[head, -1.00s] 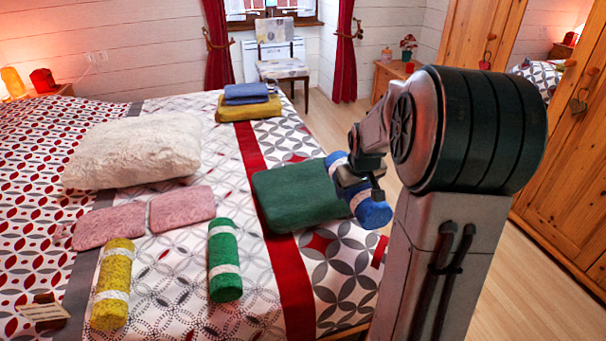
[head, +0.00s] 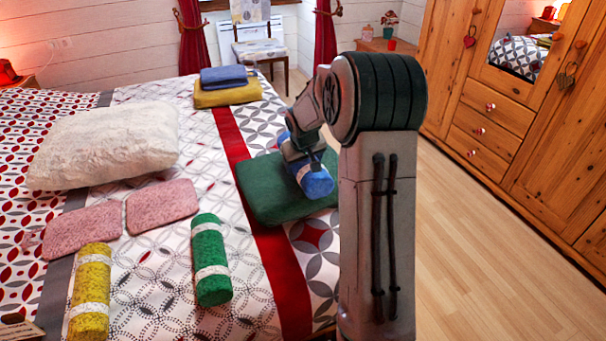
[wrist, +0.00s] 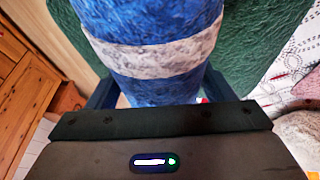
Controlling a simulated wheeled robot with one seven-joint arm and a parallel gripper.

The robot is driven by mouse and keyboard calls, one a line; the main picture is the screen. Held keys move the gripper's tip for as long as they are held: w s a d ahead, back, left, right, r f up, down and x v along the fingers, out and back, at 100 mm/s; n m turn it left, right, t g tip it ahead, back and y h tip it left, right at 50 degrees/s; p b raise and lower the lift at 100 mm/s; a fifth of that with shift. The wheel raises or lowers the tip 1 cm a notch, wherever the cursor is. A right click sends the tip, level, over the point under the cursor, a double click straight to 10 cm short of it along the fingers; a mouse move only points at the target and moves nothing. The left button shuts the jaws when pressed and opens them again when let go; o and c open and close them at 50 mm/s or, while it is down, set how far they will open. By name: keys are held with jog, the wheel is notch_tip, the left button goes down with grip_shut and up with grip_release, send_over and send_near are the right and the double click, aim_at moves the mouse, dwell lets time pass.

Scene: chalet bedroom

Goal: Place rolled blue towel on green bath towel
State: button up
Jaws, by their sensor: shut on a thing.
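The rolled blue towel (head: 318,182) with white bands is held in my gripper (head: 306,168), over the right part of the folded green bath towel (head: 262,200) on the bed. In the wrist view the blue roll (wrist: 150,85) fills the space between the fingers, and the green towel (wrist: 246,50) shows behind it. My gripper is shut on the roll. I cannot tell whether the roll touches the green towel. My arm hides part of the green towel's right edge.
A rolled green towel (head: 210,260) and a rolled yellow towel (head: 90,295) lie on the bed's near part. Pink folded towels (head: 162,204), a fluffy pillow (head: 105,145) and a yellow folded towel (head: 228,96) under a blue one (head: 223,76) lie farther back. Wooden floor (head: 470,260) is clear at right.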

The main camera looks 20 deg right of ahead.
jog(key=shift+w+f+b, duration=0.15)
jog(key=shift+f+b, duration=0.3)
jog(key=shift+f, duration=1.6)
jog(key=shift+f, duration=0.25)
jog(key=o, duration=1.1)
jog(key=shift+r, duration=0.1)
